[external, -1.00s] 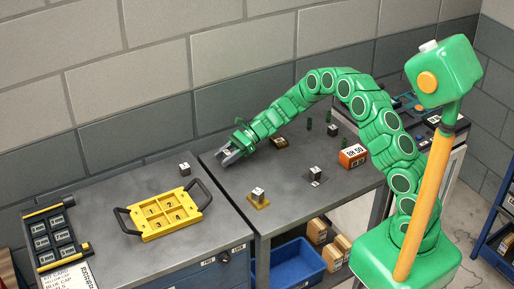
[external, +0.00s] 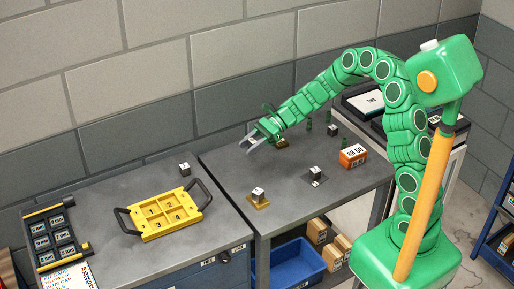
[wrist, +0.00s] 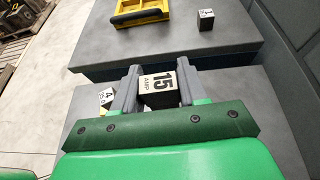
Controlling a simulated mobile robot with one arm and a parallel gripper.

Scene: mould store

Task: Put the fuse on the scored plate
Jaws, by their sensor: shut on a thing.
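My gripper (wrist: 157,88) is shut on a small cube-shaped fuse (wrist: 160,84) with a pale top marked 15 AMP. In the external view my gripper (external: 252,142) hangs over the back left of the right-hand bench; the fuse is hard to make out there. Three small plates lie on this bench: a yellow one (external: 262,206) and a dark one (external: 321,182), each with a cube at it, and a brownish one (external: 283,144) just right of my gripper, partly hidden. I cannot tell which one is scored.
A cube (external: 258,194) on the yellow plate also shows in the wrist view (wrist: 106,97). An orange box (external: 352,157) stands at the right. The left bench holds a yellow tray (external: 177,233), a dark rack (external: 38,243) and a cube (external: 185,169). A gap separates the benches.

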